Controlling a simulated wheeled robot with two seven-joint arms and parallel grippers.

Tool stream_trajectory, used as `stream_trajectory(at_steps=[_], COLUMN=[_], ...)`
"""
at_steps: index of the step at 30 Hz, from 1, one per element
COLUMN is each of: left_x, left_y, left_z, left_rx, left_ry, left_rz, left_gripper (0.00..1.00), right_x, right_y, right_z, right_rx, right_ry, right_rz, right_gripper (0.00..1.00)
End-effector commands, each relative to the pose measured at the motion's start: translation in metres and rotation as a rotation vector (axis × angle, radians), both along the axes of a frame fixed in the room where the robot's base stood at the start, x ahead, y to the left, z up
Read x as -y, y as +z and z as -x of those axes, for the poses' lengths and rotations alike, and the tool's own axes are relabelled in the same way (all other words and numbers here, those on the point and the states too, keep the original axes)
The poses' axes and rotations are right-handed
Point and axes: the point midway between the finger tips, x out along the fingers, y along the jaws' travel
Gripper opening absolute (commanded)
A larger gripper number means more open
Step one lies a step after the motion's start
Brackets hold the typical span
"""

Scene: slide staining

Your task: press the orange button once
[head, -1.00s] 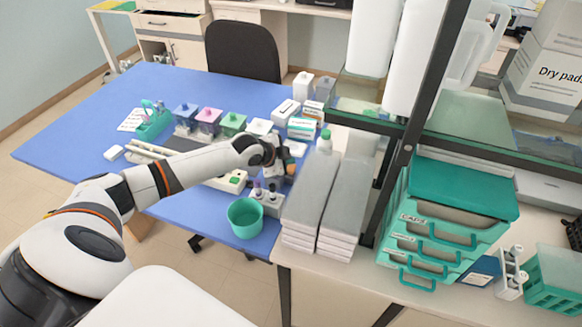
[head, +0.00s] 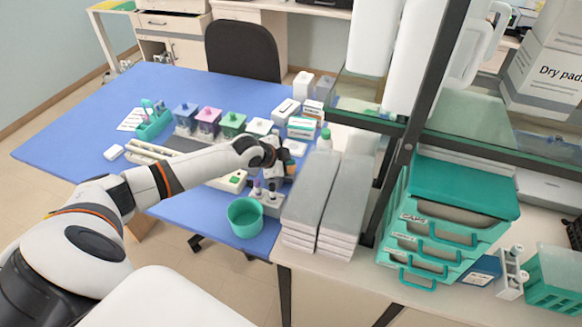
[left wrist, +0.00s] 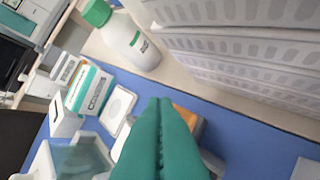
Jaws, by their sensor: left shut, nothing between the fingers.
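My left gripper (head: 284,172) reaches over the right end of the blue table. Its teal fingers (left wrist: 160,108) are shut together and empty in the left wrist view. An orange patch (left wrist: 186,116), seemingly the orange button, shows just right of the fingertips, partly hidden behind them. It sits on a small grey body (left wrist: 199,130). I cannot tell whether the fingers touch it. In the head view my gripper hides the orange part. My right gripper is in neither view.
A white bottle with a green cap (left wrist: 128,38) stands beyond the fingers. Grey-white stacked trays (head: 310,205) stand close to the right. A white box with a green button (head: 232,181), a vial rack (head: 268,204) and a teal cup (head: 245,218) are nearby.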

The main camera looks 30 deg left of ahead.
Motion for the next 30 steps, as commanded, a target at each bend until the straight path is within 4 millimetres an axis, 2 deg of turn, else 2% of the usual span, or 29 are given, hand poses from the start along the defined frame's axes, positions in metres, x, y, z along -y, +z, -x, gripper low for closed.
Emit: stream_trajectory(at_steps=[30], left_x=[0.0002], left_y=[-0.0093], left_z=[0.0001], left_rx=[0.000], left_ry=[0.000], left_rz=[0.000], left_gripper=[0.00], right_x=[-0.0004], right_y=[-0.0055], right_z=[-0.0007], right_rx=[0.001], right_ry=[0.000], right_rz=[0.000], right_gripper=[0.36])
